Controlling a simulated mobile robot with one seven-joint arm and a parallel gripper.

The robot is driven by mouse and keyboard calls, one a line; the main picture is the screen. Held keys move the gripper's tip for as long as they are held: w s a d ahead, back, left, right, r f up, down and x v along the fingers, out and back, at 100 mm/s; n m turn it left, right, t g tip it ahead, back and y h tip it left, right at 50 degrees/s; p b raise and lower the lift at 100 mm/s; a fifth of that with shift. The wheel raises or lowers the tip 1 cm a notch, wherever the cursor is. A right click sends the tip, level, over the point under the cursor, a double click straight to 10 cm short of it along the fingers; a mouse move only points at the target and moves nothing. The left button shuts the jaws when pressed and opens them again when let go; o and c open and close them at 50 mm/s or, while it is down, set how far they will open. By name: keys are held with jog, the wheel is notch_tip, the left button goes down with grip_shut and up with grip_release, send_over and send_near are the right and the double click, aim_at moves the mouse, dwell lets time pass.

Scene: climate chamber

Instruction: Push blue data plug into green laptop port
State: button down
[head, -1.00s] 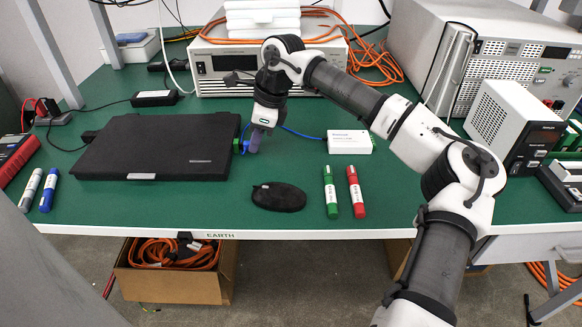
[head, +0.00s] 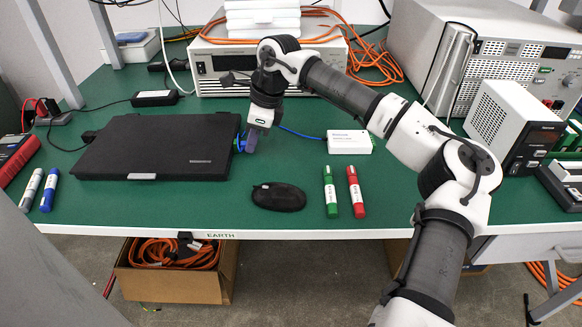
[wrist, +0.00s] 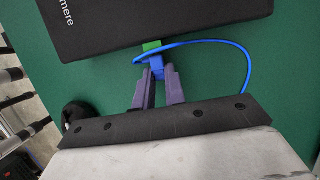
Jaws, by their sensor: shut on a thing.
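The closed black laptop (head: 150,150) lies flat on the green bench, left of my gripper. Its green port (wrist: 152,46) sits on the laptop's edge in the wrist view. My gripper (wrist: 158,73) is shut on the blue data plug (wrist: 155,62), which lies between its two purple-grey fingertips. The plug's front end meets the green port; how deep it sits cannot be told. A blue cable (wrist: 225,43) loops from the plug to the right. In the head view my gripper (head: 247,143) is at the laptop's right edge and partly hides plug and port.
The blue cable runs to a white box (head: 349,142) on the right. A black mouse (head: 279,197) lies in front of my gripper. Green (head: 330,190) and red (head: 356,190) markers lie right of it. An instrument (head: 215,70) with orange cable stands behind.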

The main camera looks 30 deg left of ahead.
jog(key=c, duration=1.4)
grip_release()
jog(key=shift+o, duration=0.2)
